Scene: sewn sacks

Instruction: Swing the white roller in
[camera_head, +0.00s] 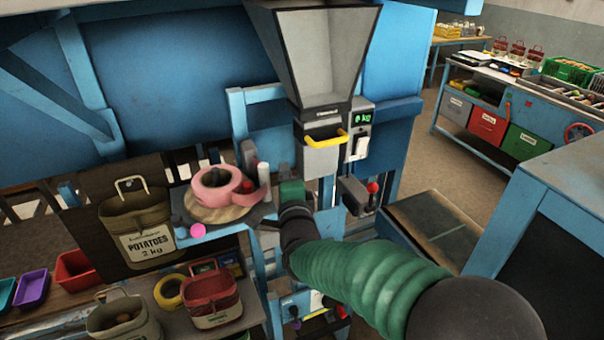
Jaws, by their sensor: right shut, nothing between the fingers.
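The white roller (264,174) is a small upright white cylinder on the blue side shelf of the machine. My right arm reaches in from the lower right. Its right gripper (270,225) is at the shelf's front edge, below and slightly right of the roller, and apart from it. The right gripper is shut and empty; its fingers are small and partly hidden by the wrist. My left gripper is out of view.
A steel hopper (319,50) with a yellow-handled gate (323,140) stands above. A red-knobbed lever (371,188) is to the right. A pink ball (198,230) is on the shelf front. Sacks and trays lie below.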

